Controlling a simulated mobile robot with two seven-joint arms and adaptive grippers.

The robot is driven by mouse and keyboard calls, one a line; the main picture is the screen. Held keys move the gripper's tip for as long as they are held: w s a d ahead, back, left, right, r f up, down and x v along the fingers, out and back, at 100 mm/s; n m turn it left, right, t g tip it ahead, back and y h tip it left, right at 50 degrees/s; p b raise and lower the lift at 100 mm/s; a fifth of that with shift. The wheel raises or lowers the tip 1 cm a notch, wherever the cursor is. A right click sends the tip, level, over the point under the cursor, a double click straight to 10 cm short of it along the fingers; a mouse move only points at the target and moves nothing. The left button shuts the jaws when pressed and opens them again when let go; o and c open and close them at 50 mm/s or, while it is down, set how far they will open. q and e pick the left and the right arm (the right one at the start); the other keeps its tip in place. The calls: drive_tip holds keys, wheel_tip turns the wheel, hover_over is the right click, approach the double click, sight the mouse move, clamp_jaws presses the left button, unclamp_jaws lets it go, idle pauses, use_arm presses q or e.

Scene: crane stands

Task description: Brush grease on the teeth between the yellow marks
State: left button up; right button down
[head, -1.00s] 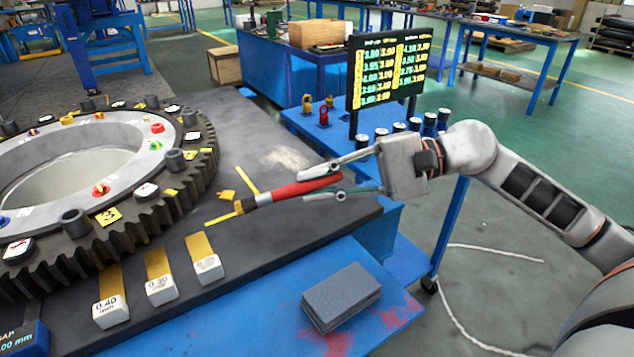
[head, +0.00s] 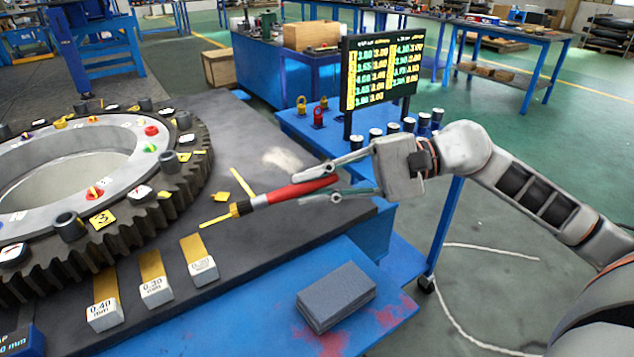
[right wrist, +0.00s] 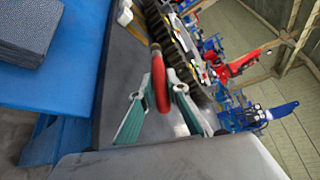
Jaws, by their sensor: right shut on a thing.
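The large dark toothed gear ring (head: 185,195) lies on the grey table at the left, its teeth facing outward. My right gripper (head: 320,184) is shut on the red handle of a brush (head: 295,191). The red handle also shows in the right wrist view (right wrist: 160,80). My left gripper is out of view.
Several labelled blocks (head: 157,291) stand along the table's front edge. A grey block (head: 336,296) lies on the blue surface in front. A number display (head: 379,73) and several dark cylinders with pale tops (head: 392,129) stand behind my right gripper.

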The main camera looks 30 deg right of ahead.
drive_tip(key=shift+w+a+f, duration=0.1)
drive_tip(key=shift+w+f, duration=0.15)
drive_tip(key=shift+f, duration=0.25)
drive_tip(key=shift+w+a, duration=0.15)
drive_tip(key=shift+w, duration=0.15)
drive_tip(key=shift+m+t+h, duration=0.4)
drive_tip(key=shift+m+t, duration=0.1)
drive_tip(key=shift+t, duration=0.2)
drive_tip(key=w+a+p, duration=0.1)
drive_tip(key=a, duration=0.1)
drive_tip(key=w+a+r+p, duration=0.1)
drive_tip(key=w+a, duration=0.1)
drive_tip(key=shift+r, duration=0.1)
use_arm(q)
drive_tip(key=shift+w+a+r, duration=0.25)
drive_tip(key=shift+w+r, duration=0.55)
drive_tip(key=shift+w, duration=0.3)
use_arm(e)
drive_tip(key=shift+w+a+f, duration=0.2)
drive_tip(key=shift+w+a, duration=0.05)
drive_tip(key=shift+a, duration=0.05)
